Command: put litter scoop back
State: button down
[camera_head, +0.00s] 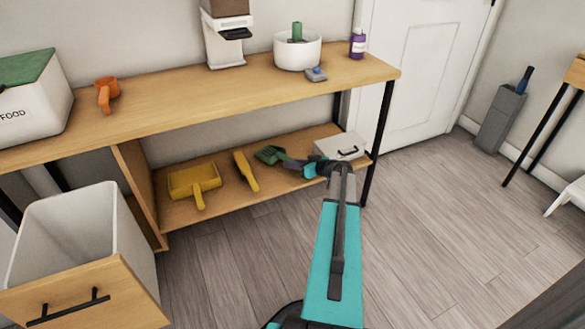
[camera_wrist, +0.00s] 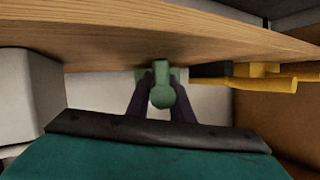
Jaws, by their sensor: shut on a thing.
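The green litter scoop (camera_head: 270,154) is at the lower shelf (camera_head: 222,190) of the wooden bench, between a yellow brush and a white box. My gripper (camera_head: 298,166) reaches in from the front right and is shut on the scoop's handle. In the wrist view the green handle (camera_wrist: 162,92) sits between the two dark fingers of my gripper (camera_wrist: 161,98). The scoop's head is mostly hidden there behind the handle. I cannot tell whether the scoop touches the shelf board.
A yellow dustpan (camera_head: 194,181) and yellow brush (camera_head: 245,171) lie left of the scoop. A black bench leg (camera_head: 377,145) is at the right end. An open white bin drawer (camera_head: 62,235) juts out at left.

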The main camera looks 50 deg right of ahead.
jog(key=shift+f, duration=0.45)
jog(key=shift+f, duration=0.1)
jog(key=c, duration=1.6)
grip_release()
jog(key=shift+o, duration=0.2)
jog(key=a+p+v, duration=0.1)
jog(key=p+v, duration=0.1)
jog(key=v, duration=1)
jog(key=shift+d, duration=0.45)
jog(key=shift+s, duration=0.1)
